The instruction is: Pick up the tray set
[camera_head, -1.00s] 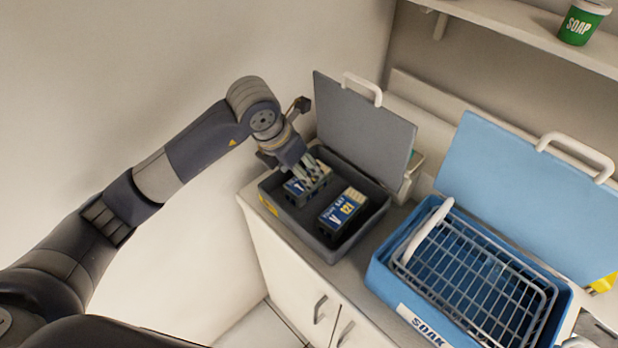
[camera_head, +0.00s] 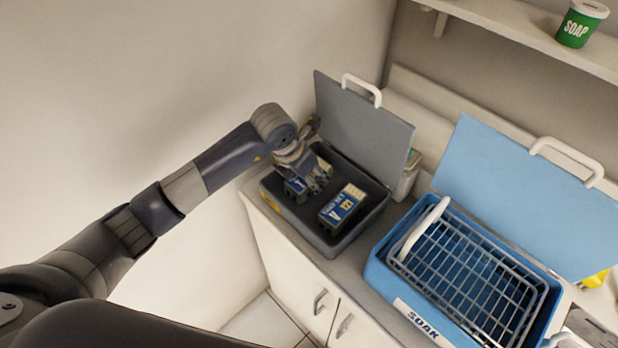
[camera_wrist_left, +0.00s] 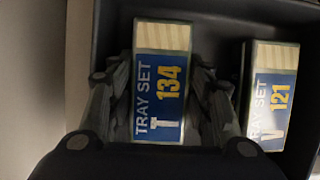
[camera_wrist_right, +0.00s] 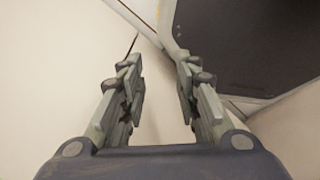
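Two small tray set boxes stand in an open dark grey bin (camera_head: 338,251). The left box, labelled TRAY SET T 134 (camera_wrist_left: 161,90), has a blue label and a pale striped end; it also shows in the head view (camera_head: 294,187). Contact cannot be told. My right gripper (camera_wrist_right: 160,65) is open and empty, away from the boxes.
The bin's raised grey lid (camera_head: 362,122) stands behind it. To the right is an open blue SOAK tub (camera_head: 377,276) with a wire basket (camera_head: 470,285) and raised blue lid (camera_head: 520,195). A green soap cup (camera_head: 578,28) stands on the shelf above.

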